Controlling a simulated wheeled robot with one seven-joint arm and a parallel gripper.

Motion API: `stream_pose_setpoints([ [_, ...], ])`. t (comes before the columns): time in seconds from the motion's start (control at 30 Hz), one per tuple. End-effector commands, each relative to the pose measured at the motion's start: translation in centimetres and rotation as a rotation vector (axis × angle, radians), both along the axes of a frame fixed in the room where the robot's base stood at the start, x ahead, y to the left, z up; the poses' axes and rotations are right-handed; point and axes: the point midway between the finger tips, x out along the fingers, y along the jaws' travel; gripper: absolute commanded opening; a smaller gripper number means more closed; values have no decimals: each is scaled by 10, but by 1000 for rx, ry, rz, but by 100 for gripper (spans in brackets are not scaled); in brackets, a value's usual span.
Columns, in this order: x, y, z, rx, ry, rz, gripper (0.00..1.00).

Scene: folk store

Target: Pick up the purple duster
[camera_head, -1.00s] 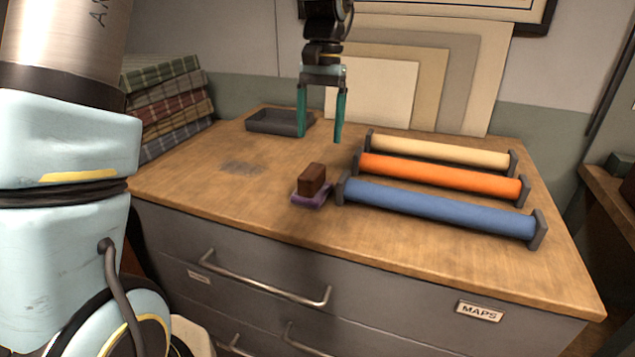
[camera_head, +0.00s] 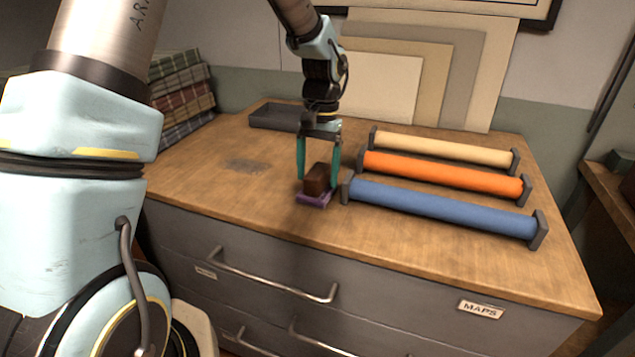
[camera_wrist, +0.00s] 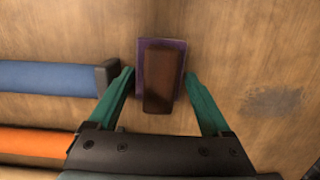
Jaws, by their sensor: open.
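The purple duster (camera_head: 313,202) has a flat purple base with a dark brown block handle (camera_head: 317,179) on top. It sits on the wooden cabinet top near the front edge, just left of the blue roll. My gripper (camera_head: 320,180) points down over it with teal fingers open, one on each side of the handle in the head view. In the wrist view the duster (camera_wrist: 148,55) lies lengthwise between the spread fingertips (camera_wrist: 160,78), with a gap on each side. The fingers do not appear to touch it.
A blue roll (camera_head: 440,208), an orange roll (camera_head: 440,175) and a cream roll (camera_head: 440,147) lie in dark end holders to the right. A dark tray (camera_head: 275,118) and stacked plaid cloths (camera_head: 183,100) stand at the back left. The left tabletop is clear.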

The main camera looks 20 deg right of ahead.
Motion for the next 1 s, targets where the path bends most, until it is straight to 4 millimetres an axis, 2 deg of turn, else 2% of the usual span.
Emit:
stream_pose_setpoints([
  [0.13, 0, 0, 0, 0, 0, 0, 80],
  [0.83, 0, 0, 0, 0, 0, 1, 2],
  [1.0, 0, 0, 1, 0, 0, 1, 0],
])
